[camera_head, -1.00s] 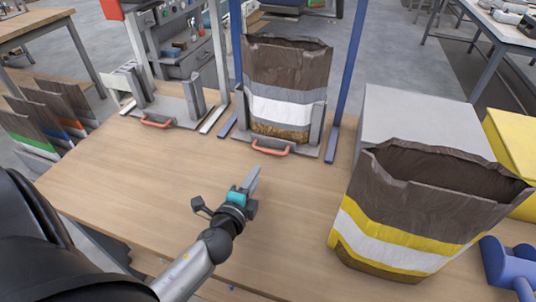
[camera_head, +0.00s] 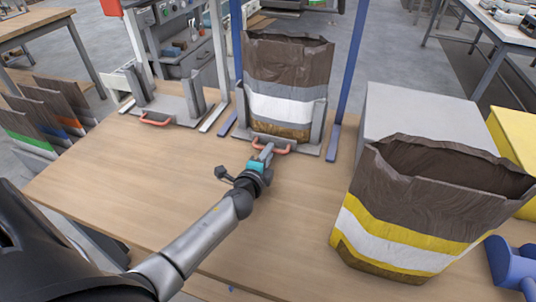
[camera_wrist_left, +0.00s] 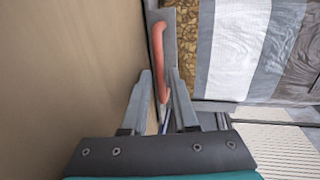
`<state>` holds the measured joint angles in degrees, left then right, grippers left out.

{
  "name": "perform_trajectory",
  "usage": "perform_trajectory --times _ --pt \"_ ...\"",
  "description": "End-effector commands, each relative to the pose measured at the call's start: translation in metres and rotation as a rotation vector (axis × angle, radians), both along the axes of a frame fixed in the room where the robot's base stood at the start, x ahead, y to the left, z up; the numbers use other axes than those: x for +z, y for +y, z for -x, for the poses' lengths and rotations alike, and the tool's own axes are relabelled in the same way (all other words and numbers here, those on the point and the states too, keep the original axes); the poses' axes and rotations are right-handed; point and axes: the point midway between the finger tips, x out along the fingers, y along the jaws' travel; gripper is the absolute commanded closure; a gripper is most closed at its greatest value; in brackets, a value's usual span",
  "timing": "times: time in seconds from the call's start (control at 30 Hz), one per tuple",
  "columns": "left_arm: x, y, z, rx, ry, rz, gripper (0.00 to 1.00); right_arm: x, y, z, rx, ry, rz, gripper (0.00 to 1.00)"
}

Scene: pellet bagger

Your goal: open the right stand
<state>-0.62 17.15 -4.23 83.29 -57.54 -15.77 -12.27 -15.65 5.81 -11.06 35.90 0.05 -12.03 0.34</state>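The right stand (camera_head: 310,146) is a grey holder with upright side plates and a red handle (camera_head: 285,149) at its front. A brown, grey and white bag (camera_head: 287,85) stands upright in it, its top open. My left gripper (camera_head: 267,152) is at the handle's front. In the left wrist view the two fingers (camera_wrist_left: 161,75) are apart, with the red handle (camera_wrist_left: 158,45) running between them. The right finger looks close to the handle; I cannot tell whether it touches. The bag's side (camera_wrist_left: 235,50) lies beyond the handle. My right gripper is not in view.
A second stand (camera_head: 172,108) with a red handle is empty on the left. A brown, white and yellow bag (camera_head: 415,215) stands at the right, near a grey box (camera_head: 415,115) and a blue object (camera_head: 512,265). The wooden table (camera_head: 130,190) is clear at front left.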

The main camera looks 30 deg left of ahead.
Motion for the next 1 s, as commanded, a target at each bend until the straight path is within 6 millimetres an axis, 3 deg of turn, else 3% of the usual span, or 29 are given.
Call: perform_trajectory --times 0.17,0.4,1.0 --pt "0.0004 0.0001 0.0000 0.000 0.000 0.000 0.75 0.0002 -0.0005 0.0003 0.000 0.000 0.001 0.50" --pt "0.0004 0.0001 0.0001 0.000 -0.001 0.000 1.00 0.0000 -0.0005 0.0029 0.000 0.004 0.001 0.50" --pt "0.0004 0.0001 0.0003 0.001 -0.001 0.000 1.00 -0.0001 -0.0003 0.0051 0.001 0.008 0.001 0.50"
